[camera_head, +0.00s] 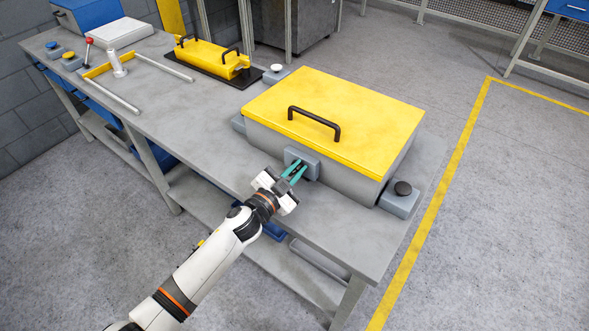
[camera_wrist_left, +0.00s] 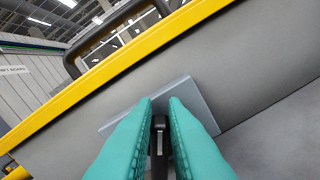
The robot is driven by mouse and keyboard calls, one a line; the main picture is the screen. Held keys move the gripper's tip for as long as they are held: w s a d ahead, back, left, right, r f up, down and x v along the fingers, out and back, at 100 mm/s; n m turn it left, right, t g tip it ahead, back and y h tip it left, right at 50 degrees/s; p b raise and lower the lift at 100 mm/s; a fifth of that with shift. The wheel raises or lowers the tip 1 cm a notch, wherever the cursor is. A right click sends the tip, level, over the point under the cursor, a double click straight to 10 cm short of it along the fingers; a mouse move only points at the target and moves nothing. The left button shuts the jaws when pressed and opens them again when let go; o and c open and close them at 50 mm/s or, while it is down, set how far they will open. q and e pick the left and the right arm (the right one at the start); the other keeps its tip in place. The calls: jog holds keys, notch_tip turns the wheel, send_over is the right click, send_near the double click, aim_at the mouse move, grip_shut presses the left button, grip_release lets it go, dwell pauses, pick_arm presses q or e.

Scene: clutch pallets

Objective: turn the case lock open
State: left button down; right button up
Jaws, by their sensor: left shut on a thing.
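The grey case with a yellow lid (camera_head: 340,95) and a black lid handle (camera_head: 315,124) stands on the workbench, lid down. Its lock plate (camera_head: 312,161) is a blue-grey block on the front wall; it also shows in the left wrist view (camera_wrist_left: 188,88). My left gripper (camera_head: 295,171) has teal fingers, which are at the lock plate. In the left wrist view the fingers (camera_wrist_left: 160,125) are shut around the black lock lever (camera_wrist_left: 159,140), which stands between them and is partly hidden. My right gripper is not in view.
A grey block with a black knob (camera_head: 402,188) sits at the case's right front corner. Another block with a white knob (camera_head: 276,69) is behind it. A smaller yellow case (camera_head: 208,58) and a yellow frame with rods lie farther left on the bench (camera_head: 180,130).

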pick_arm(q)
jog(key=shift+s+a+f+m, duration=0.1)
jog(key=shift+f+m, duration=0.2)
jog(key=shift+f, duration=0.3)
jog(key=c, duration=1.5)
grip_release()
jog(key=shift+a, duration=0.1)
jog(key=shift+o, duration=0.2)
jog(key=shift+r, duration=0.25)
jog(key=v, duration=1.2)
jog(key=shift+b, duration=0.45)
